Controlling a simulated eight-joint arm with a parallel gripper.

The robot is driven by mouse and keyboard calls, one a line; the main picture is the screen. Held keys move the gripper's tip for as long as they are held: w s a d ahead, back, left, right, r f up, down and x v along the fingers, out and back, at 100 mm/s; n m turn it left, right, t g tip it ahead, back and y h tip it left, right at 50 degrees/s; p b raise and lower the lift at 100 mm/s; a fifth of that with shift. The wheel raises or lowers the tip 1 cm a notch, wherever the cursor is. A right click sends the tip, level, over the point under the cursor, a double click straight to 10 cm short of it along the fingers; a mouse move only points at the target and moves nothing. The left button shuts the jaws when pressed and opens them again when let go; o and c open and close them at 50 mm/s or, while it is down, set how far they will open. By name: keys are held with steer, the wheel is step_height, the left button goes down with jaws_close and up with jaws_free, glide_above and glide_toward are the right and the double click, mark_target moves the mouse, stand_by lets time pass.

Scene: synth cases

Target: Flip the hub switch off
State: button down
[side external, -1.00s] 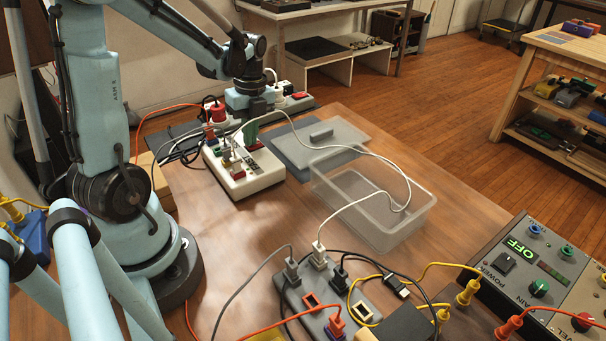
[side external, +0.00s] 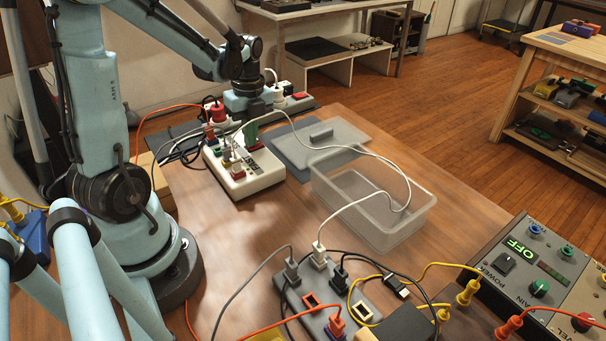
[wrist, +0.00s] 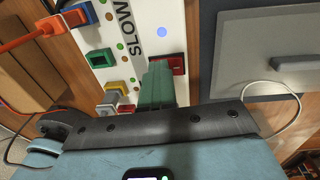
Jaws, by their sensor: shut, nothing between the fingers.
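The white hub (side external: 245,172) lies on the wooden table, with coloured ports and plugs in its top. In the wrist view the hub (wrist: 146,14) shows the word SLOW, a lit blue-white spot and small coloured dots. A red switch-like part (wrist: 178,62) in a dark red frame sits at its edge by my fingertips. My gripper (side external: 251,132) is shut and empty, its green fingers pointing down at the hub's far end. In the wrist view the fingers (wrist: 158,74) partly cover the red part, so its position and any contact cannot be told.
A clear bin (side external: 372,232) and a grey lid with a handle (side external: 322,132) are to the right. A white cable loops from the hub side over the bin. A dark power strip (side external: 318,318) with several cords lies in front. A control panel (side external: 530,262) reads OFF at right.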

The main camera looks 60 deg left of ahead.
mark_target(258, 143)
steer(key=shift+w+d+t, duration=0.1)
steer(key=shift+w+t, duration=0.2)
steer(key=shift+w, duration=0.45)
step_height(258, 143, up, 14)
steer(key=s, duration=0.1)
stand_by(0.4)
steer(key=shift+w+g, duration=0.5)
steer(key=shift+w, duration=0.1)
steer(key=f, duration=0.4)
steer(key=s+f, duration=0.1)
steer(key=f, duration=0.8)
steer(key=shift+s+f, duration=0.35)
steer(key=shift+f, duration=0.05)
